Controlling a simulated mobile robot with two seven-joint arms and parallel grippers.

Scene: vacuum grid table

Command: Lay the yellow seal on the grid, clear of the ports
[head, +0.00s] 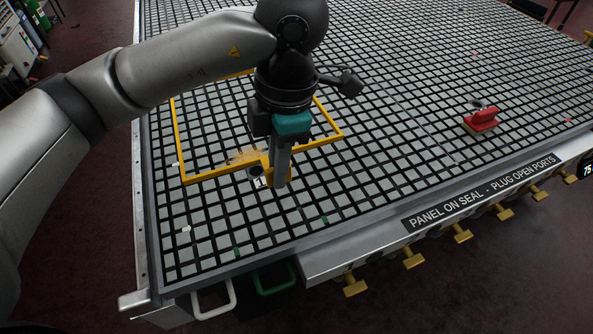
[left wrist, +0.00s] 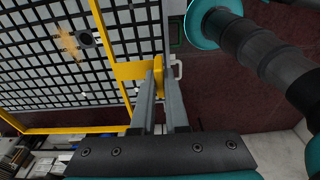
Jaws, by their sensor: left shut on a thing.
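The yellow seal (head: 178,135) is an open rectangular frame over the left part of the grid table (head: 400,165). My left gripper (head: 281,184) points down and is shut on a tab at the seal's near side. The left wrist view shows the yellow tab between the fingers (left wrist: 159,80) and the seal's bars (left wrist: 60,130). A round dark port (head: 255,171) with a "1" label shows close by the near bar, and also in the left wrist view (left wrist: 86,40). I cannot tell whether the seal touches the grid.
A red block with a handle (head: 481,122) stands on the right of the grid, with a dark round spot behind it. An orange spray mark (head: 243,155) lies near the port. Gold valves (head: 413,257) and white and green handles (head: 274,282) line the front edge. The grid's middle is mostly clear.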

